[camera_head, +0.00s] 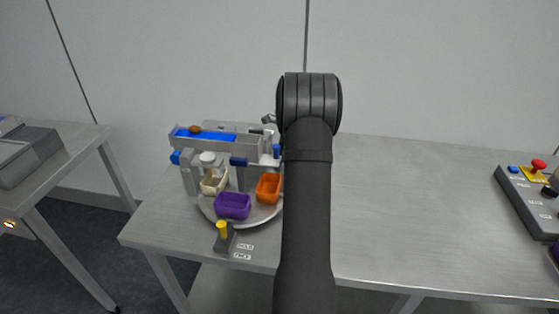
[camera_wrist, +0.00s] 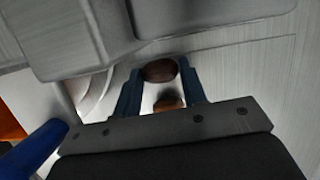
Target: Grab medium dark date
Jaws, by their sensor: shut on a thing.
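In the wrist view, a dark brown date (camera_wrist: 160,70) sits between the tips of my gripper's two blue fingers (camera_wrist: 161,79), which are shut on it. A second, lighter brown thing (camera_wrist: 169,103), partly shaded, shows in the gap between the fingers, closer to the palm; I cannot tell exactly what it is. In the head view, my arm hides the gripper and the held date. Another brown date (camera_head: 195,129) lies on the blue belt (camera_head: 220,138) of the grading machine at the left.
A purple bin (camera_head: 233,206), an orange bin (camera_head: 268,188) and a cream bin (camera_head: 214,183) stand on a round plate below the belt. A yellow-topped lever (camera_head: 222,230) is at the table's front. A control box (camera_head: 530,200) sits far right. The table between is clear.

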